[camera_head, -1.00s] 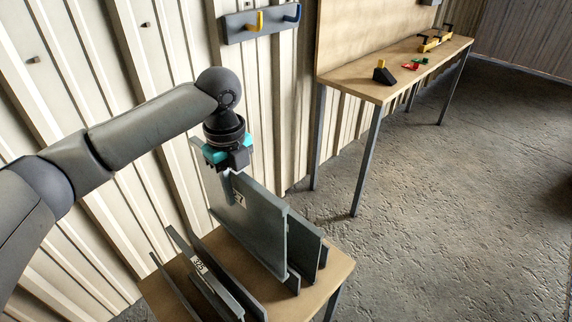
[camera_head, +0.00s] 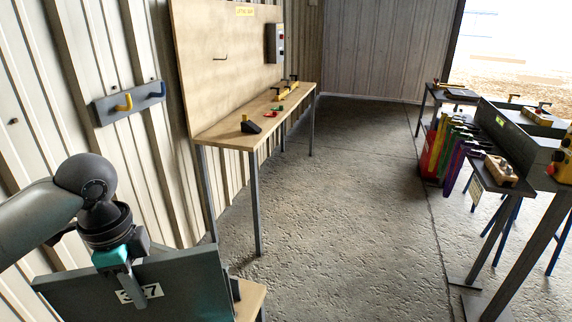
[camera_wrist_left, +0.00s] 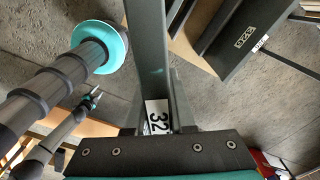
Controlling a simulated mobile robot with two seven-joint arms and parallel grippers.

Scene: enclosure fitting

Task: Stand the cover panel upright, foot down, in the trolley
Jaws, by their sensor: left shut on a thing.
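The grey cover panel (camera_head: 190,285) is at the lower left of the head view, its broad face turned towards me and its lower part cut off. A white number label (camera_head: 150,291) on it is partly hidden by a finger; it also shows in the wrist view (camera_wrist_left: 156,117), reading "32". My left gripper (camera_head: 124,278) is shut on the panel's top edge. In the wrist view a small gripper with teal parts, apparently my right one (camera_wrist_left: 91,97), is at the left; its jaws are too small to judge. I cannot identify the trolley with certainty.
A wooden bench (camera_head: 225,135) with small items stands along the wall. A wooden table corner (camera_head: 250,300) shows beside the panel. Coloured panels (camera_head: 445,150) stand at the right near dark tables. The concrete floor (camera_head: 340,190) between is open. A hook rail (camera_head: 128,103) is on the wall.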

